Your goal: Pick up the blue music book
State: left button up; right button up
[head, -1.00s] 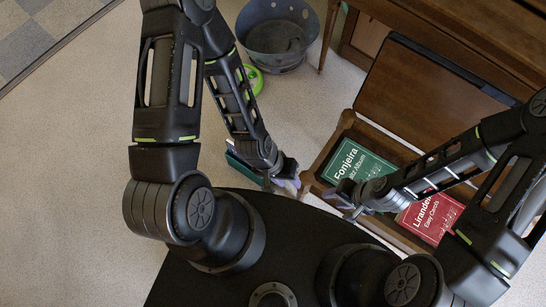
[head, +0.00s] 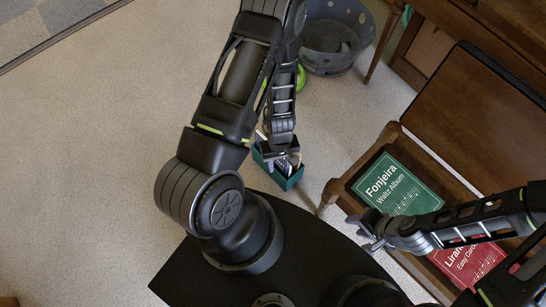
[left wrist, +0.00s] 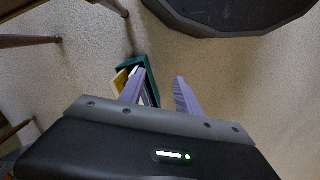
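A teal-green box (head: 290,181) stands on the floor left of the piano bench, with thin upright books or booklets in it. The left wrist view shows the box (left wrist: 124,62) with yellow and white edges inside. I cannot pick out a blue music book for certain; my left gripper partly hides the contents. My left gripper (head: 281,158) is at the box in the head view. Its purple fingers (left wrist: 158,92) are apart, one overlapping the box and one to the right of it, with nothing visibly held. My right gripper (head: 368,231) is open and empty near the bench's front-left edge.
The bench (head: 344,195) holds a green Fonjeira book (head: 385,187) and a red Lirande book (head: 463,265), partly behind my right arm. A grey perforated bin (head: 336,42) stands behind. Bare floor (head: 100,160) lies to the left.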

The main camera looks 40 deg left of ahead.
pick_arm(q)
jog(key=w+a+f+n+b, duration=0.2)
jog(key=a+f, duration=0.1)
jog(key=w+a+f+n+b, duration=0.1)
jog(key=w+a+f+b, duration=0.1)
jog(key=w+f, duration=0.1)
jog(key=w+a+f+n+t+b, duration=0.1)
jog(key=w+a+f+n+b, duration=0.1)
jog(key=w+a+f, duration=0.1)
jog(key=shift+w+a+n+y, duration=0.15)
jog(key=shift+a+n+y, duration=0.15)
jog(key=shift+a+y, duration=0.1)
jog(key=shift+w+a, duration=0.1)
jog(key=shift+w, duration=0.1)
jog(key=shift+r, duration=0.15)
pick_arm(e)
notch_tip(320, 180, down, 9)
jog(key=shift+r, duration=0.2)
pick_arm(q)
notch_tip(320, 180, down, 2)
jog(key=shift+f+b, duration=0.15)
jog(key=shift+b, duration=0.15)
jog(key=shift+f, duration=0.2)
pick_arm(e)
jog(key=shift+f, duration=0.4)
